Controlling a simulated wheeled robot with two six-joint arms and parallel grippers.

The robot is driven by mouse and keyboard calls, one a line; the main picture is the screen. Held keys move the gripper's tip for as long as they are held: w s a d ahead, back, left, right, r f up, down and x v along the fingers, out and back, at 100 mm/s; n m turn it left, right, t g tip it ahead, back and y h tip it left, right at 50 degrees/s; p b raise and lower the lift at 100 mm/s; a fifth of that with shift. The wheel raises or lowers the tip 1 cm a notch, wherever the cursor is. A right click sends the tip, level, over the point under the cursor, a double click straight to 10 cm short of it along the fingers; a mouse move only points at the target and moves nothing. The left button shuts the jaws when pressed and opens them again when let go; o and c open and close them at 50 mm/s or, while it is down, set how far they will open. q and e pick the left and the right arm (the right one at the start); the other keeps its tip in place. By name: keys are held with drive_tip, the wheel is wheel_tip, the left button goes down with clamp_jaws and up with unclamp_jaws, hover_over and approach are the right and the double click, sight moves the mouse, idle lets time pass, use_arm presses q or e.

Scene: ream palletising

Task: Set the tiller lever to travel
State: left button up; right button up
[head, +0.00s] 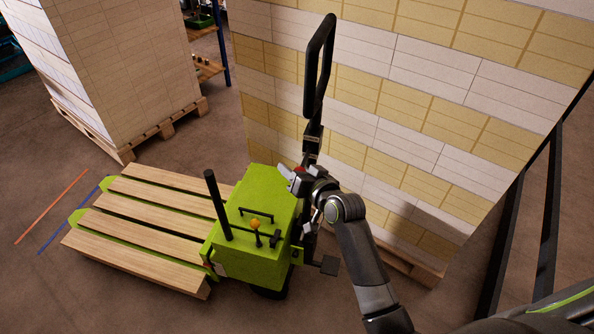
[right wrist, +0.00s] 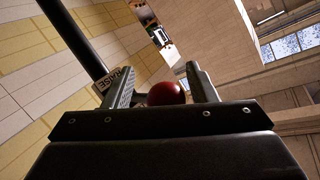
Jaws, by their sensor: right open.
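The green pallet truck (head: 262,205) stands in the middle of the head view. Its black tiller (head: 319,65) rises upright with a loop handle on top. My right gripper (head: 296,177) is at the tiller's lower part, just above the green body. In the right wrist view its two fingers (right wrist: 160,82) are open, with the lever's red ball knob (right wrist: 165,94) between them. I cannot tell whether either finger touches the knob. A small plate (right wrist: 118,81) beside the left finger reads "RAISE". The lever's shaft is hidden. My left gripper is not in view.
A wooden pallet (head: 150,237) lies over the truck's forks at left. A tall stack of cream and yellow reams (head: 420,110) stands close behind the tiller. Another stack (head: 120,70) is at the back left. Floor at front left is clear.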

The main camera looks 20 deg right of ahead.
drive_tip(key=shift+s, duration=0.1)
drive_tip(key=v, duration=1.7)
drive_tip(key=shift+b, duration=0.4)
drive_tip(key=shift+s+r, duration=0.1)
